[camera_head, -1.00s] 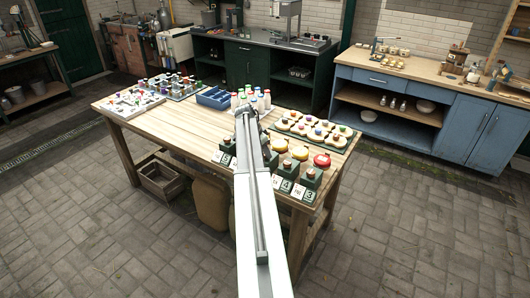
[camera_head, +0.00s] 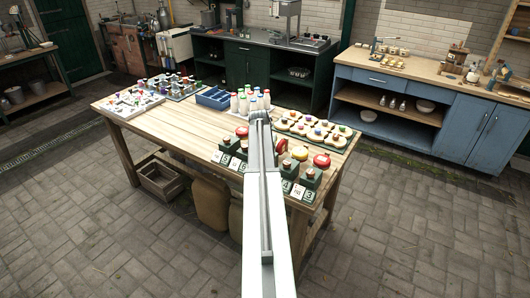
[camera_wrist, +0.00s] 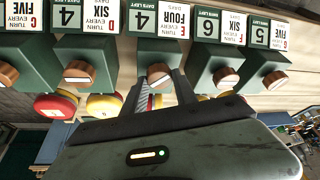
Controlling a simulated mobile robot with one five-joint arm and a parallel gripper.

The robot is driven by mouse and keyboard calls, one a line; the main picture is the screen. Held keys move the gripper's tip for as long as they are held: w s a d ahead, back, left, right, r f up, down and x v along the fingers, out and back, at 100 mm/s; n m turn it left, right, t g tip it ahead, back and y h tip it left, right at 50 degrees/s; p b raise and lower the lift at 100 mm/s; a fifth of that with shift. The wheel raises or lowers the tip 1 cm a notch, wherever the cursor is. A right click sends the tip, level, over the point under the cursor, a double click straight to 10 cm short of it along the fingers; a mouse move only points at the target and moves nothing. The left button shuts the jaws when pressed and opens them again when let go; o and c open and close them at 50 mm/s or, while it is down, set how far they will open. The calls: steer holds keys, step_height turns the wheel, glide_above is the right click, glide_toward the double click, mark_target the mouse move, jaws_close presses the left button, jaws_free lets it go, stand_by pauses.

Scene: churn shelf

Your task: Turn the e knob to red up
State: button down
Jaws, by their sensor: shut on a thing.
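The e knob (camera_wrist: 158,76) is a round brown wooden knob with a pale line on its face. It sits on the front of a green box under the card (camera_wrist: 159,18) marked E, FOUR and 4, which appears upside down in the wrist view. My gripper (camera_wrist: 156,92) has a finger on either side of this knob and is shut on it. The fingers and the dark gripper body cover part of the knob, and I cannot make out a red mark on it. In the head view my arm hides the e knob and the gripper tips.
Similar knobs stand close on both sides, including the D knob (camera_wrist: 79,74) and the F knob (camera_wrist: 226,77). A tray with coloured pieces (camera_head: 314,132) and white bottles (camera_head: 250,103) are farther back. The table's left-middle (camera_head: 180,123) is clear.

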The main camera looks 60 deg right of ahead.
steer(key=n, duration=0.2)
steer(key=n+t+y, duration=0.1)
steer(key=n, duration=0.1)
steer(key=shift+s+n+t, duration=0.15)
steer(key=shift+n+t, duration=0.15)
steer(key=n, duration=0.2)
steer(key=n+t+y, duration=0.1)
steer(key=n, duration=0.1)
steer(key=shift+s+d+n+y, duration=0.1)
steer(key=shift+n+y, duration=0.2)
steer(key=shift+n, duration=0.1)
steer(key=c, duration=1)
jaws_free()
steer(key=p+v, duration=0.7)
steer(key=shift+s+r, duration=0.15)
steer(key=shift+r, duration=0.2)
